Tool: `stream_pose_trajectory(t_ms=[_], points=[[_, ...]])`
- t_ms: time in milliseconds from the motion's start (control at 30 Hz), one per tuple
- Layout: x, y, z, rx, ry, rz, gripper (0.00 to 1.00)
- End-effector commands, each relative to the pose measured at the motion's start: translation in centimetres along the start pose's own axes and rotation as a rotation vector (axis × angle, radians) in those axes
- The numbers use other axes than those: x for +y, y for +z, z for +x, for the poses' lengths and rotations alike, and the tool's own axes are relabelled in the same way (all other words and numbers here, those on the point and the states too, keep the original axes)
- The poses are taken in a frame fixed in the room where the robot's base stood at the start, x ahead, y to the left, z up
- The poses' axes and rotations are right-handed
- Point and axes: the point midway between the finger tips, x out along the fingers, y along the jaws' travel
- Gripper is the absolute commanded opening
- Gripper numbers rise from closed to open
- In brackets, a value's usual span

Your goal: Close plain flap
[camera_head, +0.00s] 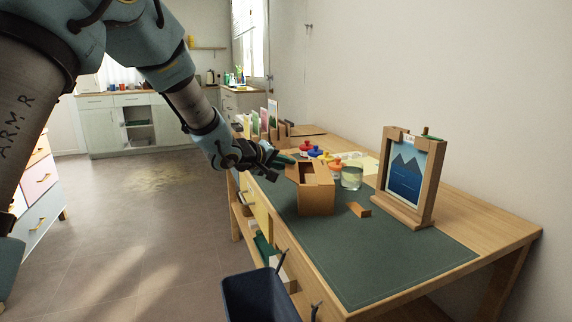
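A small brown cardboard box (317,201) stands on the green desk mat (400,254). Its top is at least partly open, with a flap (291,173) at its left side near my gripper. I cannot tell from here which flap is the plain one. My gripper (280,162) is just left of the box's top, pointing right toward it. Its dark fingers overlap closely in this view, so their opening is unclear. Contact between fingers and flap cannot be made out.
A glass jar (351,177) stands right behind the box, and an orange-brown block (358,209) lies right of it. Several colourful-lidded pots (314,152) are behind. A framed mountain picture (406,180) stands at right. A dark blue bin (262,297) is below the desk's front edge. The mat's front is clear.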

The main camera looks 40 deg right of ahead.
Motion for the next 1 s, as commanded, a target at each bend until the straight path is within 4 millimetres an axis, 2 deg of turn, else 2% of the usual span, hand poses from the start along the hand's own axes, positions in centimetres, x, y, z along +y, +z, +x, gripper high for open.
stream_pose_trajectory(t_ms=[67, 1000], points=[[0.0, 0.0, -0.01, 0.0, 0.0, 0.0, 0.0], [-0.02, -0.01, -0.02, 0.0, 0.0, 0.0, 0.0]])
